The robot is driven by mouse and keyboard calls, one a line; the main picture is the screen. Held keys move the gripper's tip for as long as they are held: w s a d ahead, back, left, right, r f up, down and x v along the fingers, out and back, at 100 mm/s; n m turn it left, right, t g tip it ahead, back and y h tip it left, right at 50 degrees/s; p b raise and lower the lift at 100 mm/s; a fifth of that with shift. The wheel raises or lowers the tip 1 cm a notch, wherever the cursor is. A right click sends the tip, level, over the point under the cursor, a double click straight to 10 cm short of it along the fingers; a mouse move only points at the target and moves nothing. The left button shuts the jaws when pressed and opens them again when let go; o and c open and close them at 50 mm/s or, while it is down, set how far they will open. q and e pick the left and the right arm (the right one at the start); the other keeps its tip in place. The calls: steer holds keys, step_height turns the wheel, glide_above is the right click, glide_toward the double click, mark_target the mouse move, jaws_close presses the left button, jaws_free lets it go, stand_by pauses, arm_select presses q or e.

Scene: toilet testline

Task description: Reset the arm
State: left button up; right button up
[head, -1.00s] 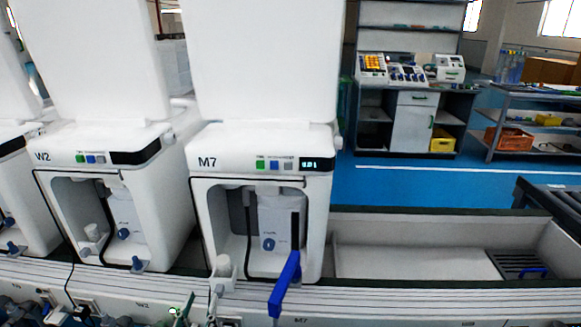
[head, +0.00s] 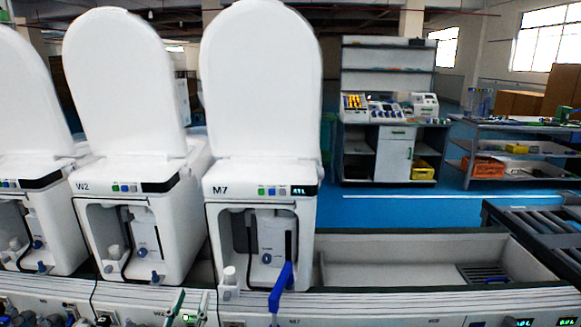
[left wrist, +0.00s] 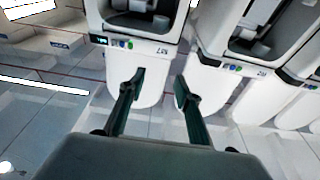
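My left gripper (head: 192,297) shows at the bottom edge of the head view as two green fingertips, in front of the test line between W2 and M7. In the left wrist view both dark green fingers (left wrist: 158,92) stand wide apart with nothing between them. The white toilet unit M7 (head: 258,180) stands to the right of the fingertips, its lid up. In the left wrist view a unit, seen upside down (left wrist: 135,85), lies beyond the fingers. I cannot tell if anything touches it. My right gripper is in neither view.
Toilet unit W2 (head: 128,178) stands left of M7. A blue lever (head: 281,288) stands upright in front of M7. An empty trough (head: 385,275) runs right of M7. Roller conveyor (head: 545,235) and shelves (head: 520,160) lie further right; blue floor is free behind.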

arm_select(q)
steer(key=s+d+f+m+g+h+b, duration=0.15)
steer(key=s+f, duration=0.25)
steer(key=f, duration=0.4)
steer(key=s+f+m+g+b, duration=0.1)
steer(key=s+f+g+b, duration=0.25)
steer(key=f, duration=0.45)
steer(key=s+d+f+m+g+b, duration=0.2)
steer(key=s+f+g+b, duration=0.25)
steer(key=s+f, duration=1.05)
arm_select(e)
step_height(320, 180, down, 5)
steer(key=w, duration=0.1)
arm_select(q)
steer(key=s+r+p, duration=0.3)
steer(key=r+p, duration=0.3)
steer(key=p, duration=0.6)
steer(key=shift+s+a+n+g, duration=0.25)
steer(key=shift+s+n+g, duration=0.1)
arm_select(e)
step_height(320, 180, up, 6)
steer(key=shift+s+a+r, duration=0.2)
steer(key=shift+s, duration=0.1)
